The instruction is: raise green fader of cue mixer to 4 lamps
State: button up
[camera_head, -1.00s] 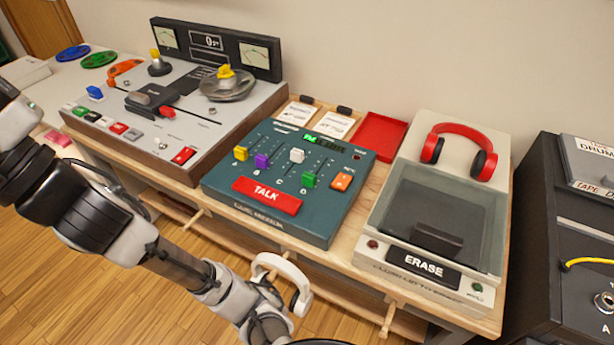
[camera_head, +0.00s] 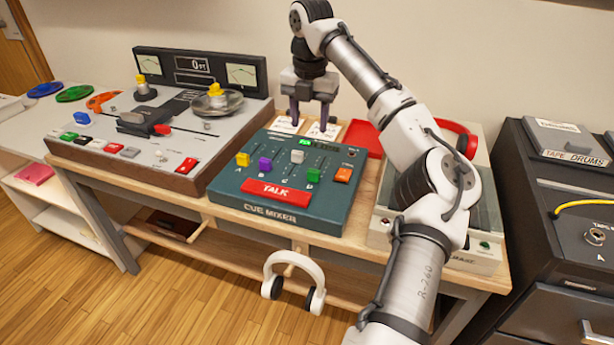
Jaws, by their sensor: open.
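The teal cue mixer (camera_head: 240,192) sits on the wooden bench, between the tape machine and the erase unit. Its green fader (camera_head: 313,175) is low in its slot, at the right of the fader row. A yellow fader (camera_head: 243,159), a purple fader (camera_head: 265,164) and a white fader (camera_head: 297,156) stand to its left. My gripper (camera_head: 308,122) points down, open, above the back edge of the mixer, behind the faders and apart from the green one. The small display at the mixer's back is not readable.
The tape machine (camera_head: 140,160) stands left, with raised reels. A red tray (camera_head: 362,138) lies behind the mixer. My arm covers much of the erase unit (camera_head: 480,252) at right. White headphones (camera_head: 293,282) hang at the bench front. A red TALK button (camera_head: 276,196) fronts the mixer.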

aim_at(314, 171)
jog(key=f, duration=0.9)
jog(key=d+f, duration=0.1)
jog(key=f, duration=0.3)
jog(key=shift+s+d+f, duration=0.1)
jog(key=shift+s+f, duration=0.1)
jog(key=shift+f, duration=0.15)
jog(key=shift+r, duration=0.1)
grip_shut()
